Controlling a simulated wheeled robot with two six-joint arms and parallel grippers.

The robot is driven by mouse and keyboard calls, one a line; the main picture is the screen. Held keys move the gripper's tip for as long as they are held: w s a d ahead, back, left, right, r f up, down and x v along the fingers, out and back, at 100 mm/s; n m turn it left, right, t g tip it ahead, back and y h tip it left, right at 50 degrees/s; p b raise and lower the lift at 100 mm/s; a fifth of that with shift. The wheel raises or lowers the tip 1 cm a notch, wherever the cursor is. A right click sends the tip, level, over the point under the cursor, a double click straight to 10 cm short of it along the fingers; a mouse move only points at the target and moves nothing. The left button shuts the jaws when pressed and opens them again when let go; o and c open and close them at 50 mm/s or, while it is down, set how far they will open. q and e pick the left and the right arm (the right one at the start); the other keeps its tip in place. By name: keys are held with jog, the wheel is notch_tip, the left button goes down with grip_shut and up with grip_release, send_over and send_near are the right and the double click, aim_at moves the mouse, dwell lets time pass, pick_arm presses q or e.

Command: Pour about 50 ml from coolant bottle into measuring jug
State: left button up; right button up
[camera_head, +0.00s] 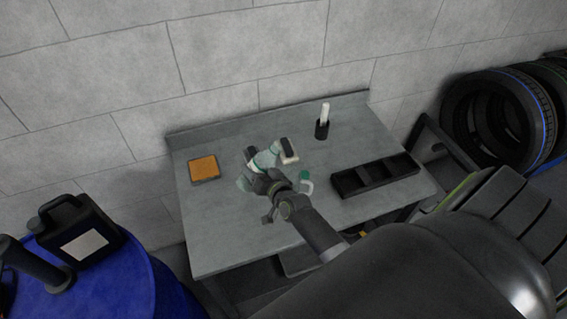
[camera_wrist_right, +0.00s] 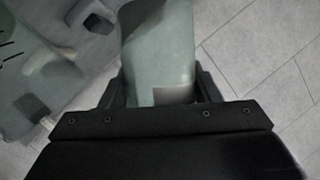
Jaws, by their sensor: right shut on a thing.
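My right gripper (camera_head: 268,172) is over the middle of the workbench, shut on a pale green, translucent bottle (camera_head: 264,159). The bottle's body also fills the space between the fingers in the right wrist view (camera_wrist_right: 158,50), with a greyish label patch low on it. My gripper and wrist partly hide it, so its exact tilt and the liquid level cannot be told. A small white and teal item (camera_head: 306,184) shows just right of my wrist. I cannot clearly make out the measuring jug. My left gripper is not in view.
The grey workbench (camera_head: 220,235) holds an orange pad (camera_head: 204,168), a black cup with a white stick (camera_head: 322,128) and a black compartment tray (camera_head: 349,184). A black canister (camera_head: 75,232) stands on a blue drum (camera_head: 140,290). Tyres (camera_head: 500,120) are at right. The bench's front left is clear.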

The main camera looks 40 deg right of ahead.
aim_at(266, 166)
jog(key=shift+d+f, duration=0.15)
jog(key=shift+d, duration=0.1)
jog(key=shift+s+d+n+g+h, duration=0.1)
jog(key=shift+n+g+h, duration=0.2)
jog(key=shift+n+h, duration=0.15)
jog(key=shift+d+n+h, duration=0.1)
jog(key=shift+n+h, duration=0.15)
jog(key=shift+n, duration=0.3)
jog(key=shift+s+d+f+n+g+h+b, duration=0.15)
jog(key=shift+f+n+g+h+b, duration=0.1)
jog(key=shift+f+n+b, duration=0.25)
jog(key=shift+d+f+n+g+h+b, duration=0.15)
jog(key=shift+f+n+g+b, duration=0.15)
jog(key=shift+f+b, duration=0.25)
notch_tip(266, 166, up, 4)
jog(key=p, duration=0.2)
jog(key=shift+f+h+p, duration=0.15)
jog(key=shift+h+p, duration=0.15)
jog(key=shift+p, duration=0.05)
jog(key=shift+d+r+n, duration=0.2)
jog(key=shift+r+n, duration=0.4)
jog(key=shift+r, duration=0.7)
